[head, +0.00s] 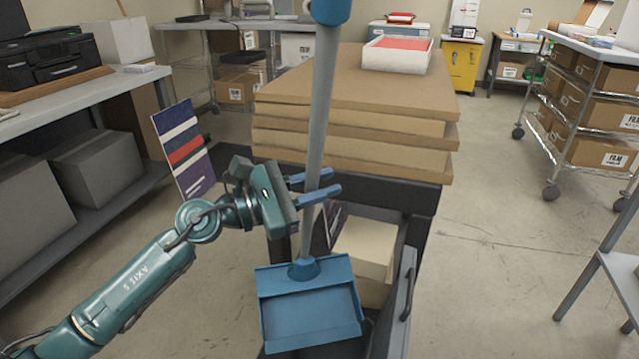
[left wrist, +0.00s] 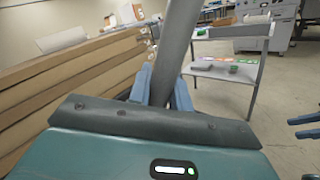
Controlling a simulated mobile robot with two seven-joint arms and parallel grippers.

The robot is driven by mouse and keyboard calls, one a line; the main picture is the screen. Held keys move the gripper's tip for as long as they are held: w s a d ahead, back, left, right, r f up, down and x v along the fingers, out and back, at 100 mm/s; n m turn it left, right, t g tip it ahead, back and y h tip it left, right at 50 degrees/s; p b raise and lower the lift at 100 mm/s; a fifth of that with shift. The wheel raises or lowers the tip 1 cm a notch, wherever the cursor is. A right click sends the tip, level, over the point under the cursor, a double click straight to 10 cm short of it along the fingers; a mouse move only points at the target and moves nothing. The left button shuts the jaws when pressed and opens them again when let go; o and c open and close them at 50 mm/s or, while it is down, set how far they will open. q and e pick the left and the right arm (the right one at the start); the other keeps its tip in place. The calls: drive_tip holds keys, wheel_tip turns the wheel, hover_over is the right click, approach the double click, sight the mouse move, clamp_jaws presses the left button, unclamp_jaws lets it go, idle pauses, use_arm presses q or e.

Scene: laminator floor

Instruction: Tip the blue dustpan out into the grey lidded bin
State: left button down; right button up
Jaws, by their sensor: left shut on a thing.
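The blue dustpan (head: 312,316) hangs low in the head view, its pan tray facing up, on a long grey handle (head: 320,110) with a blue top. The handle leans slightly. My left gripper (head: 318,186) is shut around the handle, well above the pan. In the left wrist view the handle (left wrist: 176,50) rises between the blue fingers. I make out no debris in the pan. Two blue fingertips of my right gripper (left wrist: 305,128) show apart, with nothing between them, at the right edge of the left wrist view. I cannot make out a grey lidded bin.
Behind the handle, stacked brown boards (head: 350,100) carry a white tray (head: 397,56). A cream box (head: 365,248) sits below, behind the pan. A bench (head: 100,95) stands left and a wire shelf cart (head: 590,90) right.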

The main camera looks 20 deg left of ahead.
use_arm(q)
drive_tip(key=shift+r, duration=0.1)
drive_tip(key=w+a+r+n+b, duration=0.1)
drive_tip(key=w+a, duration=0.4)
drive_tip(key=w, duration=0.5)
drive_tip(key=shift+n+y+b, duration=0.3)
drive_tip(key=shift+n+b, duration=0.4)
drive_tip(key=shift+b, duration=0.45)
drive_tip(key=shift+a, duration=0.1)
drive_tip(key=w+a+f+n+b, duration=0.1)
drive_tip(key=w+a+b, duration=0.3)
drive_tip(key=w, duration=0.5)
drive_tip(key=shift+w+a+f+n+b, duration=0.2)
drive_tip(key=shift+a+n+b, duration=0.25)
drive_tip(key=shift+n, duration=0.25)
drive_tip(key=shift+a, duration=0.15)
